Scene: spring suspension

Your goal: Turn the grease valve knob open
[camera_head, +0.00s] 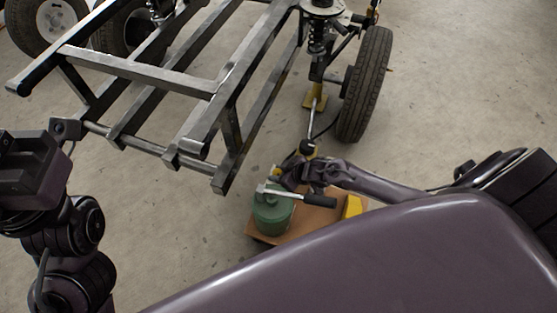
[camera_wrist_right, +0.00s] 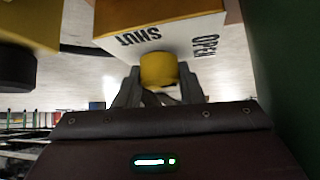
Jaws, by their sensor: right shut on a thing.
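The yellow knob (camera_wrist_right: 158,68) sits between the fingertips of my right gripper (camera_wrist_right: 157,84) in the right wrist view, and the gripper is shut on it. Behind the knob is a pale plate with the words SHUT (camera_wrist_right: 139,36) and OPEN (camera_wrist_right: 205,45), printed upside down in this view. In the head view my right gripper (camera_head: 284,177) is above the green drum (camera_head: 272,216), and the knob is too small to make out clearly there. My left arm's dark end block (camera_head: 32,172) is at the left edge; its fingers cannot be made out.
The drum stands on a brown board (camera_head: 300,222) with a yellow block (camera_head: 352,207). A black-gripped lever (camera_head: 318,200) crosses in front of the drum. A steel frame (camera_head: 200,85) and a tyre (camera_head: 366,85) stand beyond. The floor (camera_head: 460,90) at right is clear.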

